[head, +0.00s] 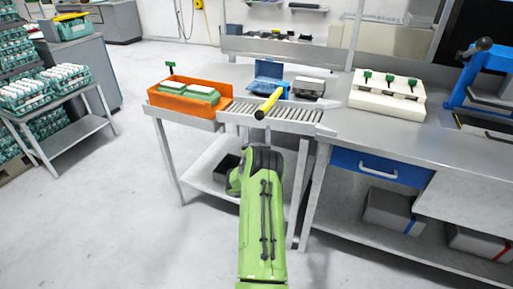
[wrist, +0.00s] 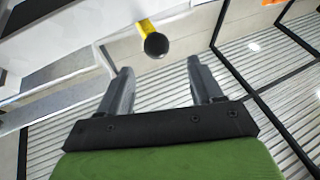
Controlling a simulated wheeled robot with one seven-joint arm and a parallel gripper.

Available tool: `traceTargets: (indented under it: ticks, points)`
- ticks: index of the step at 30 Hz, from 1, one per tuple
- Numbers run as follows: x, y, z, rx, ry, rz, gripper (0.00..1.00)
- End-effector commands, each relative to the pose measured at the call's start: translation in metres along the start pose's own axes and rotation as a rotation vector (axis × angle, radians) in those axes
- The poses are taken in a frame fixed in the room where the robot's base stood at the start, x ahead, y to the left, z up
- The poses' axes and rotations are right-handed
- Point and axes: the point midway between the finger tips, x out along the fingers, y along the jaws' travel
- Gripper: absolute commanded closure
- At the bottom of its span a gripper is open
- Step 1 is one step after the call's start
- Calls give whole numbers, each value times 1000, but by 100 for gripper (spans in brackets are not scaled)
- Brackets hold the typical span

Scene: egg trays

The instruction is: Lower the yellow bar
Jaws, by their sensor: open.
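The yellow bar (head: 271,101) with a black end cap sticks out toward me over the grey ribbed surface in the head view. In the wrist view the yellow bar (wrist: 147,30) shows at the top middle, its round black end facing the camera. My gripper (wrist: 157,68) is open and empty, its two grey fingers apart. The bar's end lies just beyond the fingertips in the picture, not between them. In the head view my green arm hides the gripper's fingers.
An orange bin (head: 181,106) with green cartons stands left of the ribbed surface (head: 290,120). A blue box (head: 268,70) and a grey device (head: 308,87) sit behind it. A white block with green handles (head: 388,100) is to the right.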

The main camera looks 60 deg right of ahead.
Motion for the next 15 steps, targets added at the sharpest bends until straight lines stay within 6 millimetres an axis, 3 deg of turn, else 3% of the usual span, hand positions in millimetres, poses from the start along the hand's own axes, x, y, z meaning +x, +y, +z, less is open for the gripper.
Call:
traceTargets:
  ticks: [15]
  points:
    - [-57,-1,-3,5,4,-2,35]
